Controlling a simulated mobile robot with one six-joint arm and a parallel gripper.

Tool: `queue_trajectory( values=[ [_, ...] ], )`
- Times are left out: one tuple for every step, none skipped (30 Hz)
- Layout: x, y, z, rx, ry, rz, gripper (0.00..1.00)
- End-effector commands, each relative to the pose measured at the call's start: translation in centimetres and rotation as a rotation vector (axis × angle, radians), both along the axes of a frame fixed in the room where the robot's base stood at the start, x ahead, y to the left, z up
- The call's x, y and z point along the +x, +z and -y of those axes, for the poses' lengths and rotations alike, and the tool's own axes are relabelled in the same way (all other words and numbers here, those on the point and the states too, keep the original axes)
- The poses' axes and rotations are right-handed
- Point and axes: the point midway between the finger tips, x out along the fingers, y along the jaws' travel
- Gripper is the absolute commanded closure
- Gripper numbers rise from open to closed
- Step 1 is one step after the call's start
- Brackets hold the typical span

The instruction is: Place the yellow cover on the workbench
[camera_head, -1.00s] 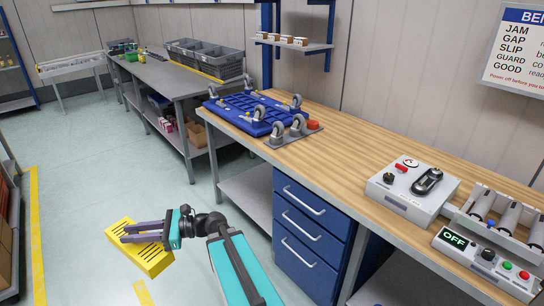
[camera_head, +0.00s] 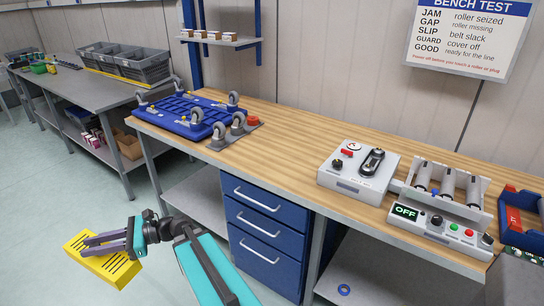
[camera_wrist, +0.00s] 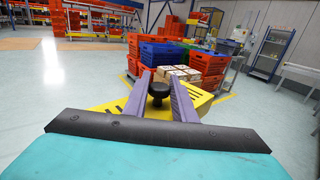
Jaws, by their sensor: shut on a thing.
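The yellow cover (camera_head: 103,262) is a slotted plate held off the bench, low at the left in the head view. My gripper (camera_head: 97,246) is shut on it, with the purple-grey fingers lying across its upper side. In the wrist view the cover (camera_wrist: 207,104) shows between and beside the fingers of my gripper (camera_wrist: 161,90), with a black knob between them. The workbench (camera_head: 283,135) has a wooden top and stands to the right of my arm. The cover is apart from it, over the floor.
On the bench are a blue caster frame (camera_head: 183,117), a grey tester box (camera_head: 358,166), a roller unit showing OFF (camera_head: 441,215) and a blue-red part (camera_head: 523,217). The wood between the caster frame and tester is bare. Blue drawers (camera_head: 262,226) stand below.

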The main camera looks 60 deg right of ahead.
Motion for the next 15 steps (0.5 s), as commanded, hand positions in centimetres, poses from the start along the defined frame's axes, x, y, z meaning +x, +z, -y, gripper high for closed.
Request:
queue_trajectory(
  values=[
    [0.1,0.0,0.0,0.002,-0.001,0.001,1.0],
    [0.1,0.0,0.0,0.001,-0.003,0.001,1.0],
    [0.2,0.0,0.2,0.001,-0.008,0.001,1.0],
    [0.4,-0.1,0.5,0.001,-0.013,0.001,1.0],
    [0.5,-0.2,0.8,0.001,-0.021,0.001,1.0],
    [0.8,-0.3,1.3,0.002,-0.034,0.001,1.0],
    [1.1,-0.3,1.8,0.001,-0.046,0.002,1.0],
    [1.4,-0.4,2.4,0.0,-0.06,0.001,1.0],
    [1.8,-0.6,3.4,0.0,-0.082,0.001,1.0],
    [2.1,-0.7,4.2,0.001,-0.101,0.002,1.0],
    [2.5,-0.8,5.1,0.001,-0.122,0.002,1.0],
    [3.0,-0.9,6.4,0.001,-0.152,0.003,1.0],
    [3.4,-1.0,7.5,0.001,-0.176,0.003,1.0],
    [3.7,-1.1,8.6,0.001,-0.203,0.003,1.0],
    [4.2,-1.2,10.2,0.001,-0.238,0.003,1.0]
  ],
)
